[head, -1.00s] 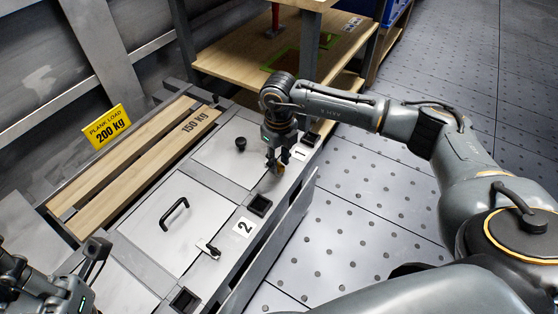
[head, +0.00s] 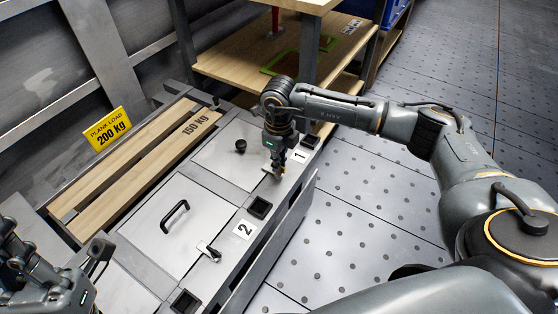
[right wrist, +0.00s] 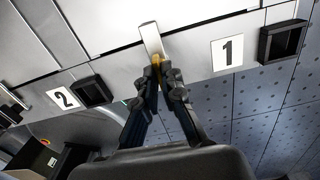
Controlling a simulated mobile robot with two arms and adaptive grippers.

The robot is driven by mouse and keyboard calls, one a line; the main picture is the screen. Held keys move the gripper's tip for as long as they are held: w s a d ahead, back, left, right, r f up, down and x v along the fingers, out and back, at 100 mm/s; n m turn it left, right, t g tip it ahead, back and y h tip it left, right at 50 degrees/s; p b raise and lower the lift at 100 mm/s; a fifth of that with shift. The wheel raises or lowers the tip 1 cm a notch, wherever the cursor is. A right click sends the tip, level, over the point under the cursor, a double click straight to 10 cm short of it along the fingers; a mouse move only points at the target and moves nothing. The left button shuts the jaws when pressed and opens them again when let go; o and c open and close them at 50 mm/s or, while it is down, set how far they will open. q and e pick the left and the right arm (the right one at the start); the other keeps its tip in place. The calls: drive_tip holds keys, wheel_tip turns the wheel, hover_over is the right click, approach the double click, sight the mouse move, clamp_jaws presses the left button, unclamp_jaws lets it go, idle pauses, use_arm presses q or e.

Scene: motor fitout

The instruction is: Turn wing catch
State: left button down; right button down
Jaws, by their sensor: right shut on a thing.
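My right gripper (head: 275,172) points down at the wing catch by the number 1 label, on the frame beside the lid with the round black knob. In the right wrist view, the gripper (right wrist: 157,68) is shut on the catch's yellowish part. The catch's pale metal tongue (right wrist: 150,38) reaches up over the lid's edge. A second wing catch (head: 208,251) sits by the number 2 label, at the edge of the lid with the black bar handle. My left gripper (head: 92,258) is at the lower left, partly out of frame; its fingers do not show clearly.
The knob lid (head: 222,150) and the handle lid (head: 150,220) lie flat and closed. Square black sockets (head: 260,207) line the frame. Wooden planks (head: 135,165) with a yellow load sign (head: 108,128) lie behind. A wooden shelf unit (head: 235,55) stands beyond. Open floor is at right.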

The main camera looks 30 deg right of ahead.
drive_tip(key=c, duration=1.5)
unclamp_jaws()
drive_tip(key=shift+r, duration=0.1)
wheel_tip(320, 180, up, 12)
drive_tip(key=shift+f, duration=0.1)
